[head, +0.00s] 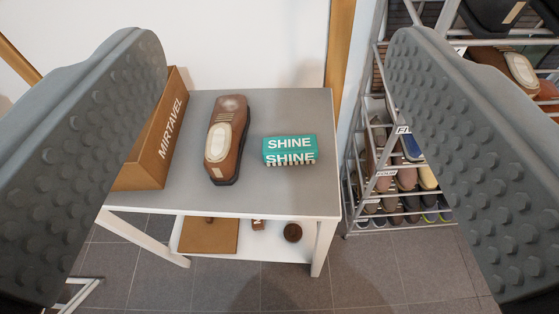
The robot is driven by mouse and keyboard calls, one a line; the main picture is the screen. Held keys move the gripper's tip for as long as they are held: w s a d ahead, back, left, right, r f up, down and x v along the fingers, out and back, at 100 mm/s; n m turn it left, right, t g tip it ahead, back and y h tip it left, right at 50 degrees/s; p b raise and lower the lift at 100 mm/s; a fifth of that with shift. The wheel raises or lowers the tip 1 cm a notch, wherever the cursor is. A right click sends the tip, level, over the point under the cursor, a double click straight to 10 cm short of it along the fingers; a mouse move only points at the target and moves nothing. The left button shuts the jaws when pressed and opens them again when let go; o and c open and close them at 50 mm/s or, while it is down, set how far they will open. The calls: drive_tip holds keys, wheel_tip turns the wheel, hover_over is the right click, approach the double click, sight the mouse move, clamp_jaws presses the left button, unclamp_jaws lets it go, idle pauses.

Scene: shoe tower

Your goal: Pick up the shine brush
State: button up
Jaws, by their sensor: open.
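The shine brush (290,150) is a small teal block with white "SHINE" lettering on its top and front. It lies on the grey top of a white table (270,201), right of a brown shoe. My gripper (275,160) is open, with its two grey studded fingers at the left and right of the picture. The brush shows in the gap between the fingers, farther off and apart from both. Nothing is held.
A brown shoe (225,138) and a brown "MIRTAVEL" box (165,135) stand left of the brush. The table's lower shelf (262,241) holds small brown items. A metal shoe rack (352,190) with several shoes stands at the right. The tabletop around the brush is clear.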

drive_tip(key=w+d+f+m+g, duration=0.2)
drive_tip(key=w+f+m+g, duration=0.7)
drive_tip(key=w, duration=0.5)
drive_tip(key=m+g+y, duration=0.4)
drive_tip(key=m+g, duration=0.4)
approach(291, 143)
drive_tip(key=x, duration=0.5)
drive_tip(key=shift+a+f, duration=0.2)
drive_tip(key=shift+f, duration=0.05)
drive_tip(key=shift+x, duration=2.6)
drive_tip(key=shift+d+f, duration=0.1)
drive_tip(key=shift+f, duration=0.1)
drive_tip(key=c, duration=1.2)
wheel_tip(291, 143, up, 10)
drive_tip(key=shift+r, duration=0.25)
